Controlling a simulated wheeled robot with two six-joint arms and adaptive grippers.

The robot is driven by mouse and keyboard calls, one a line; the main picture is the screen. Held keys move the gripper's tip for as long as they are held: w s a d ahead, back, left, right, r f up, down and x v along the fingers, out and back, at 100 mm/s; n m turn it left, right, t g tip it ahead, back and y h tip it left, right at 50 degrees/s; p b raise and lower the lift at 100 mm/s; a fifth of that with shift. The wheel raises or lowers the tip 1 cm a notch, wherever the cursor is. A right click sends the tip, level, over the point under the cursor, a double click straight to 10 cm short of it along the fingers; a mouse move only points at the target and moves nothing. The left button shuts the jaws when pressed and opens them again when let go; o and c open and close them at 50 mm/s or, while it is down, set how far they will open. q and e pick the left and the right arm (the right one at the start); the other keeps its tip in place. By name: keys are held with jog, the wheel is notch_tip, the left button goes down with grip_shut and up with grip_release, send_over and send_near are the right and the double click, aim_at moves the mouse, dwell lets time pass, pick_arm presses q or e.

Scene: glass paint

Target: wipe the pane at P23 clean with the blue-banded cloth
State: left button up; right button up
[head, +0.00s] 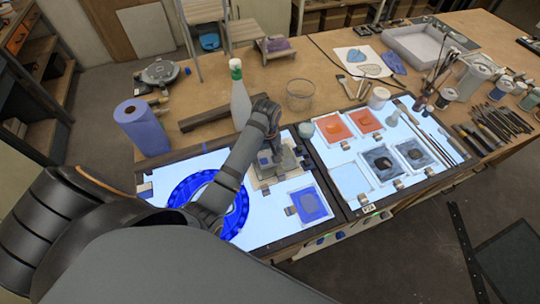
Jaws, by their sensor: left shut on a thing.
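My left gripper (275,160) is shut at the far side of the left light table (170,185). It is over a small beige-edged pane (262,182). A small blue patch shows at the jaws; I cannot tell whether it is the cloth's blue band. The gripper and forearm cover most of what is held and part of the pane. Nearby lies a pane with a blue square (310,204). A large blue ring (238,215) is partly behind my left arm. No P23 label is readable. My right gripper is not in view.
A blue paper roll (142,128) stands left. The right light table (395,125) holds orange and dark panes. Brushes, jars and a grey tray (415,45) crowd the right and back.

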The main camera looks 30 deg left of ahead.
pick_arm(q)
jog(key=shift+w+r, duration=0.1)
jog(key=shift+r, duration=2.45)
